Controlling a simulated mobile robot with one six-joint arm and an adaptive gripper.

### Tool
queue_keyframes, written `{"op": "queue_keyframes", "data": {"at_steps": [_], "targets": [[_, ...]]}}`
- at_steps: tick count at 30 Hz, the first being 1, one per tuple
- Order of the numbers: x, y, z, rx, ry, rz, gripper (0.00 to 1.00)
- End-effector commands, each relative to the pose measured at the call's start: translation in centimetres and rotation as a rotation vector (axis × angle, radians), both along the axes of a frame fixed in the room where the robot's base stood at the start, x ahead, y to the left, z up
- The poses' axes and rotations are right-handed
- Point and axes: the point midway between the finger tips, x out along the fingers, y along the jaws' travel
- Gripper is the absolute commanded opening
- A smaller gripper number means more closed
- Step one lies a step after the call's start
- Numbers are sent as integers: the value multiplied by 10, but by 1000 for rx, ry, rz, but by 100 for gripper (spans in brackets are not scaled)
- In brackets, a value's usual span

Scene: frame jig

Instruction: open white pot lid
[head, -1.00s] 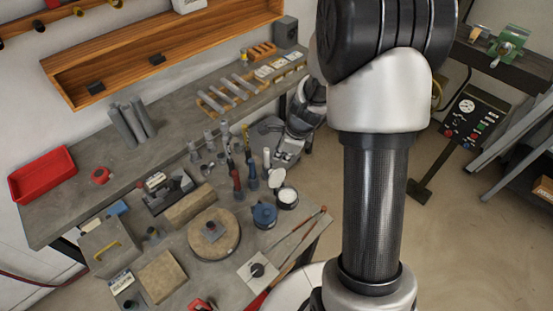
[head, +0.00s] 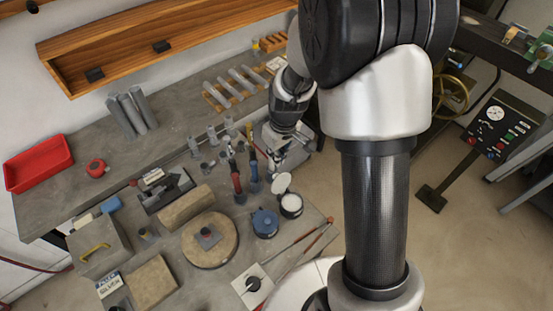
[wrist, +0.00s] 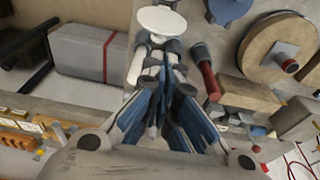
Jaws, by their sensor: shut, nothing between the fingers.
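The white pot (head: 291,205) stands near the right edge of the bench in the head view, with a dark rim and a pale inside. Its white lid (head: 281,183) is raised at the pot's far side, tilted up off the opening. My gripper (head: 276,165) is just behind the lid, partly hidden by my own arm. In the wrist view my gripper (wrist: 163,48) has its fingers together with nothing between them. A white disc, which looks like the lid (wrist: 162,19), lies just past the fingertips. I cannot tell whether they touch. The pot body is not clear there.
A blue pot (head: 265,223) stands left of the white pot. Red-handled (head: 236,181) and blue-handled (head: 252,178) tools stand close to my gripper. A round wooden board (head: 211,250) lies further left. Long rods (head: 283,255) lie near the front right bench edge.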

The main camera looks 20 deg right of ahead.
Motion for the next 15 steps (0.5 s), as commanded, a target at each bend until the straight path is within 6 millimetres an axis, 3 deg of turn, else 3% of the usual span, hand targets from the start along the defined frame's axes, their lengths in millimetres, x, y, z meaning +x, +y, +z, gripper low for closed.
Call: {"op": "queue_keyframes", "data": {"at_steps": [9, 15], "targets": [[8, 4, -60, 2, 3, -4, 0], [12, 5, -82, 2, 1, -5, 0]]}}
